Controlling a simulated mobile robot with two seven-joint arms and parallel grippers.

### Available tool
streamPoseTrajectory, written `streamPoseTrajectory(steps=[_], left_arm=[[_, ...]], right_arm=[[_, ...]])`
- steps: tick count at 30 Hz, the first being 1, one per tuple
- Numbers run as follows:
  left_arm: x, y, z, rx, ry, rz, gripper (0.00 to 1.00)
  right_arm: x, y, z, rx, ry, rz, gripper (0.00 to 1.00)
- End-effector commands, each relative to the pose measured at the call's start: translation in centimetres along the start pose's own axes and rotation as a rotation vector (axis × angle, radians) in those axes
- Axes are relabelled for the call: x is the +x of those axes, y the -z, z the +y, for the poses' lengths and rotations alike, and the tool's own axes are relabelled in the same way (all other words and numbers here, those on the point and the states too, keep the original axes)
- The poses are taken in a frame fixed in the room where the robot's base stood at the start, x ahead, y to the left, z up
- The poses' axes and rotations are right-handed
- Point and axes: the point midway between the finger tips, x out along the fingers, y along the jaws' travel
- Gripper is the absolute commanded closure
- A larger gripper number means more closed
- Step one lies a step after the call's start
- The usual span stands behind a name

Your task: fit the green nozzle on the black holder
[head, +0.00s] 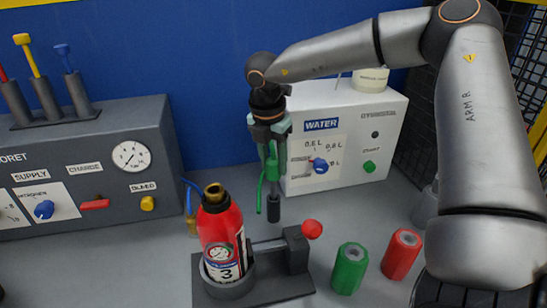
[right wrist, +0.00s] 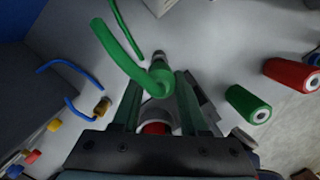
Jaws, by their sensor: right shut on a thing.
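My right gripper (head: 268,132) points down and is shut on the green nozzle (head: 271,165), in the air right of the red extinguisher's brass top. The nozzle hangs down to a dark lower end, with a thin curved green part beside it. In the right wrist view the green nozzle (right wrist: 158,82) sits between the fingers (right wrist: 156,112), its curved part sticking out to the upper left. A dark holder rack (head: 62,121) stands on the grey cabinet at the left, with red, yellow and blue pieces upright in it. I cannot tell if this is the black holder meant. My left gripper is not in view.
The red extinguisher (head: 222,218) stands in a dark clamp stand (head: 262,290) with a red knob (head: 312,229). Green (head: 349,270) and red (head: 402,254) cylinders stand right of it. The white water box (head: 385,115) is behind. A grey panel cabinet (head: 95,155) fills the left.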

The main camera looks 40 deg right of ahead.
Motion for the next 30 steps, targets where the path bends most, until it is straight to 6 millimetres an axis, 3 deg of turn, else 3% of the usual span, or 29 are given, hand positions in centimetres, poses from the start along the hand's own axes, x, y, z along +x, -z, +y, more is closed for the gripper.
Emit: streamPoseTrajectory(steps=[30], left_arm=[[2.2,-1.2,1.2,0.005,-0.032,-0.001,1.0]], right_arm=[[5.3,0.8,0.0,-0.001,0.0,0.0,1.0]])
